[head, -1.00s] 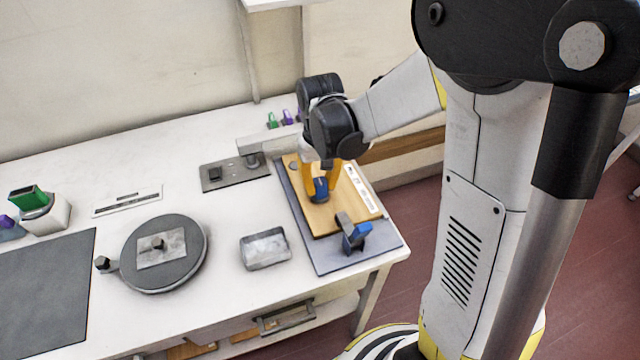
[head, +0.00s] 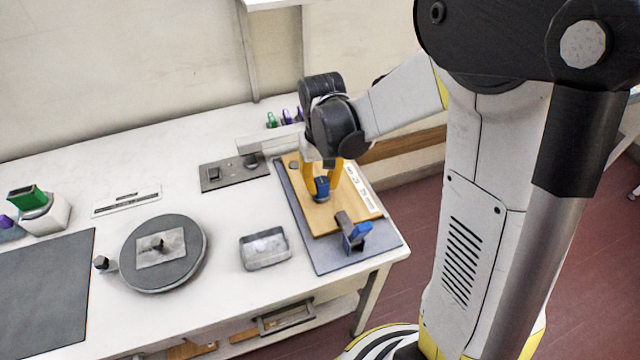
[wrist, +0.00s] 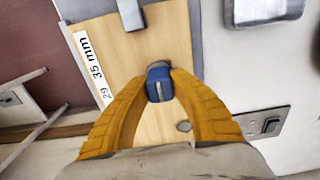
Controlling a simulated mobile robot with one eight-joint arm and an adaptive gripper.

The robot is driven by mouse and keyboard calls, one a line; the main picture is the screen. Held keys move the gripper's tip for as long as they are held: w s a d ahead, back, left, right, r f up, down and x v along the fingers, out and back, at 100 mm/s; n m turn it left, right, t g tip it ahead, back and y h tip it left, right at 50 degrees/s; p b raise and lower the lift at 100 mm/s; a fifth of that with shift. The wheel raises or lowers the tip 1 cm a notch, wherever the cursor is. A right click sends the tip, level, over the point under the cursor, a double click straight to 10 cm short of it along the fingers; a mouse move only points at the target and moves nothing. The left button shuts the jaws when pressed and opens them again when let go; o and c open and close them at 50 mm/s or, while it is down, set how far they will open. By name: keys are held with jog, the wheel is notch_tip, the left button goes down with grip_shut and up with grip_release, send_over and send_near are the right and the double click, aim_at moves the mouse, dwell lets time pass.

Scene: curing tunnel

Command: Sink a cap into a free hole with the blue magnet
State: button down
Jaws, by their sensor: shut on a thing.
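My gripper (head: 322,187) is shut on the blue magnet (wrist: 159,83), a small blue block with a pale slot line on top. The orange fingers close on it from both sides in the wrist view. The magnet also shows between the fingers in the head view (head: 321,190). It is over the wooden board (head: 325,216); whether it touches the board cannot be told. A grey metallic piece (wrist: 158,63) shows just beyond the magnet, partly hidden by it. A small grey disc (wrist: 183,126) is on the board near the right finger. No open hole can be made out.
A clamp with a blue handle (head: 358,234) grips the board's near end. A printed "29 35 mm" strip (wrist: 90,62) runs along one edge. A metal tray (head: 265,248), a round turntable (head: 190,222) and a grey switch plate (head: 222,174) are to the left.

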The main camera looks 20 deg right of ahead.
jog(key=shift+r, duration=0.15)
jog(key=shift+r+p, duration=2.65)
jog(key=shift+r, duration=0.75)
